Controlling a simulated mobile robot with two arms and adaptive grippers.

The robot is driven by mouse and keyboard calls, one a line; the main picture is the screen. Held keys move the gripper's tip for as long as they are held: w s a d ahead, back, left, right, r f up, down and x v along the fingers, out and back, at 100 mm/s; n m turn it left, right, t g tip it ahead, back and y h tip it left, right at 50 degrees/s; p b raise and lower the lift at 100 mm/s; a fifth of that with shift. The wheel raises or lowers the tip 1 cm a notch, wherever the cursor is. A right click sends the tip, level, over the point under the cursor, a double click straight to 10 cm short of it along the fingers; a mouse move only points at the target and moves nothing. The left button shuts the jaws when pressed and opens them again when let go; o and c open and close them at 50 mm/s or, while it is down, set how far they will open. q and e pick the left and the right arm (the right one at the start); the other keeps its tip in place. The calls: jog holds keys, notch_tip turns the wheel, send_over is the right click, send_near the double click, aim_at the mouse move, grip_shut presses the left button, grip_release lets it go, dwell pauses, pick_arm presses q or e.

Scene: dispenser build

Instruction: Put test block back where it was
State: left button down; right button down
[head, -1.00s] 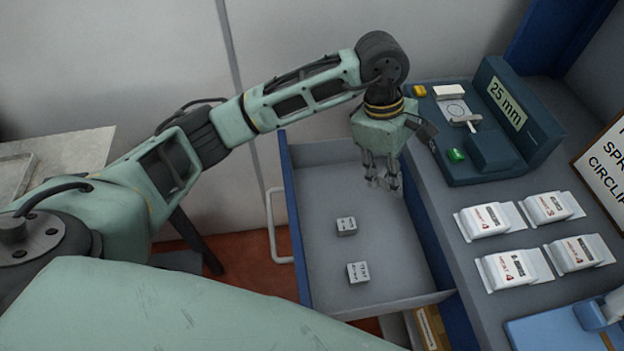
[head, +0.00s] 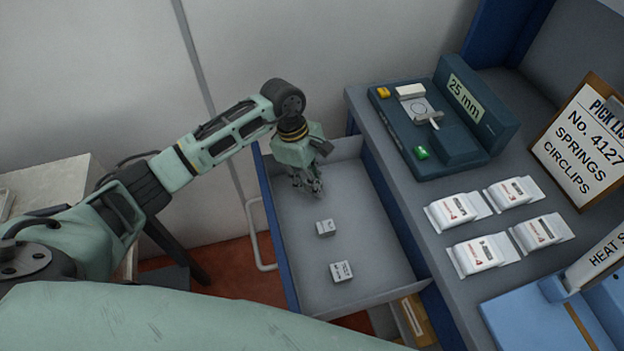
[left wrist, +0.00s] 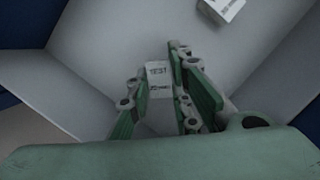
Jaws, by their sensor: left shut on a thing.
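My left gripper (head: 312,190) is at the far end of the open grey drawer (head: 375,265), inside its outline in the head view. In the left wrist view the fingers (left wrist: 175,95) are shut on a small pale block (left wrist: 158,80) with "TEST" on its top. The held block cannot be made out clearly in the head view. Two similar light blocks stand on the drawer floor, one nearer the gripper (head: 326,228) and one toward the front (head: 342,272). Part of a block (left wrist: 222,8) also shows at the top of the left wrist view. My right gripper is out of view.
Right of the drawer is the grey worktop with a dark gauge (head: 450,120) reading "25 mm", several white packets (head: 475,254), a pick list board (head: 585,140) and a blue heat sealer (head: 535,315). The drawer handle (head: 254,235) is at its left. The drawer floor around the blocks is clear.

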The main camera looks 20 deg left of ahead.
pick_arm(q)
jog(key=shift+f, duration=0.4)
jog(key=shift+f+b, duration=0.65)
jog(key=shift+b, duration=0.15)
jog(key=c, duration=1.6)
grip_release()
